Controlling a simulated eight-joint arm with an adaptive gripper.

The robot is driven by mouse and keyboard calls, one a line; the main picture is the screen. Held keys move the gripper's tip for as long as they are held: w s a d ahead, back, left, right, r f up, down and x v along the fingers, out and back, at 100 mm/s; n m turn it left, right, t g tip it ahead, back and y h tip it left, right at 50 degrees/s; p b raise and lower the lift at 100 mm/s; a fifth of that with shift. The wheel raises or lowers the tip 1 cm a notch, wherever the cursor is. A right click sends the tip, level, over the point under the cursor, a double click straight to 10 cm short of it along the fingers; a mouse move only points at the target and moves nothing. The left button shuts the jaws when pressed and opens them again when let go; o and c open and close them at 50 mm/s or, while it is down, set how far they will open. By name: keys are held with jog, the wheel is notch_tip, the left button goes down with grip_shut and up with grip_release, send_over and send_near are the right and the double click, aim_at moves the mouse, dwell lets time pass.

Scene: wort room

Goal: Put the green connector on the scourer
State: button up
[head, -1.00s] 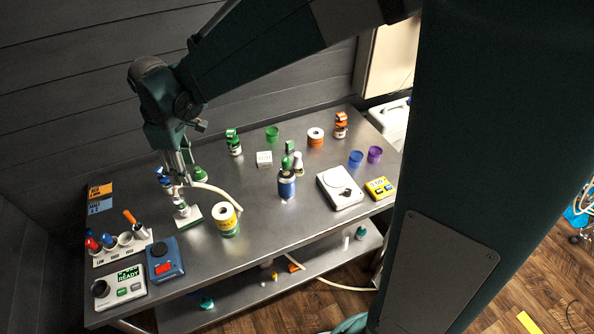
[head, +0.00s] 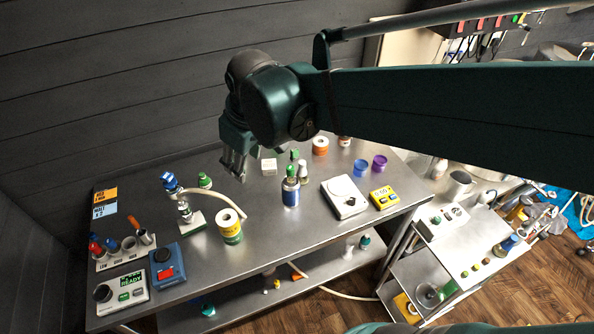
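My gripper (head: 234,170) hangs in the air over the back of the steel table, fingers downward; I cannot tell its opening or whether it holds anything. A small green piece (head: 204,181) stands on the table left of the gripper, apart from it. It may be the green connector, but it is too small to tell. I cannot identify a scourer for certain. A flat white-and-green piece (head: 192,225) lies under the blue-topped tap fitting (head: 178,190). My arm hides part of the table's back.
A yellow-and-green roll (head: 230,228), a blue bottle with a green top (head: 291,188), a white scale (head: 343,197) and blue (head: 361,168) and purple (head: 380,163) cups stand on the table. A pale hose (head: 233,199) curves beside the roll. Control boxes fill the front left.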

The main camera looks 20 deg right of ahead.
jog(key=s+d+m+t, duration=0.3)
jog(key=s+d+m, duration=0.3)
jog(key=s+d, duration=0.4)
jog(key=shift+s+d+f+m+h, duration=0.15)
jog(key=shift+s+d+m+h, duration=0.2)
jog(key=shift+s, duration=0.6)
jog(key=shift+f, duration=0.15)
notch_tip(320, 180, down, 6)
jog(key=b, duration=0.6)
dwell(0.6)
